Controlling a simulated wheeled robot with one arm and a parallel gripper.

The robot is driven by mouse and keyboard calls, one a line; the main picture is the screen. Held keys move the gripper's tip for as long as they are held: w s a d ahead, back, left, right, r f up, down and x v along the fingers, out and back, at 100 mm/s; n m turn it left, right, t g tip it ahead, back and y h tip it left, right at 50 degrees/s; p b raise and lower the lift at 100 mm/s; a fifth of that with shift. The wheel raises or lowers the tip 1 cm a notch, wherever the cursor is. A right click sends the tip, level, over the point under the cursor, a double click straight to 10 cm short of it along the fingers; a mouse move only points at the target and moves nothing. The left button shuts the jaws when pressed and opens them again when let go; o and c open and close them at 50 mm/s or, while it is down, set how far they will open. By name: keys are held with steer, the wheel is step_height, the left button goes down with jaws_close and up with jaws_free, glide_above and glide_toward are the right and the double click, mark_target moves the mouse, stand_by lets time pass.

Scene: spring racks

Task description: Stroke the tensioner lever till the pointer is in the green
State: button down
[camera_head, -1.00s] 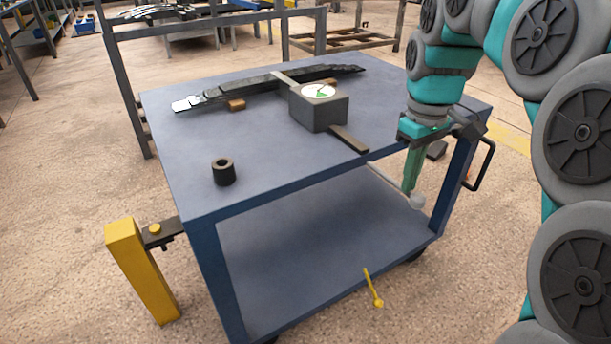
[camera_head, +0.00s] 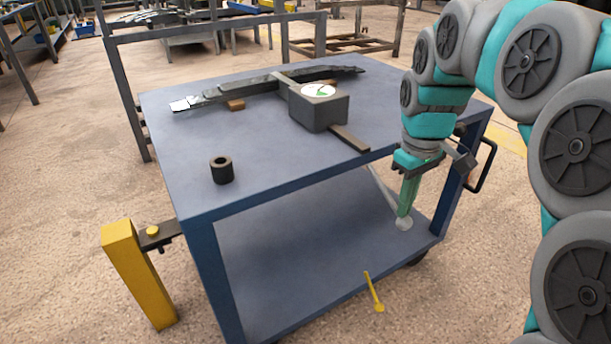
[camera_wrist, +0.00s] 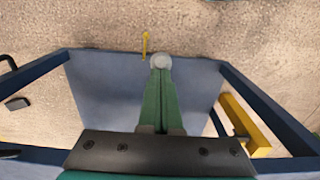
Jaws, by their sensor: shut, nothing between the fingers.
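The tensioner lever is a thin pale rod with a grey ball knob (camera_head: 404,223), slanting down from under the front right of the cart top. In the wrist view the knob (camera_wrist: 161,61) sits at my fingertips, and the fingers hide most of the rod. My gripper (camera_head: 404,214) points down with its green fingers shut and empty, at the knob and seemingly touching it from above. A dark grey box (camera_head: 320,113) on the cart carries a white dial (camera_head: 318,90) with a green sector. The pointer is too small to read.
The blue cart top (camera_head: 270,155) holds a dark leaf spring (camera_head: 250,90), small wooden blocks and a black bushing (camera_head: 221,170). A yellow handle (camera_head: 373,290) shows at the lower shelf's front edge. A yellow post (camera_head: 140,270) stands at left.

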step_height(320, 180, up, 17)
steer(key=p, duration=0.8)
steer(key=shift+r, duration=0.15)
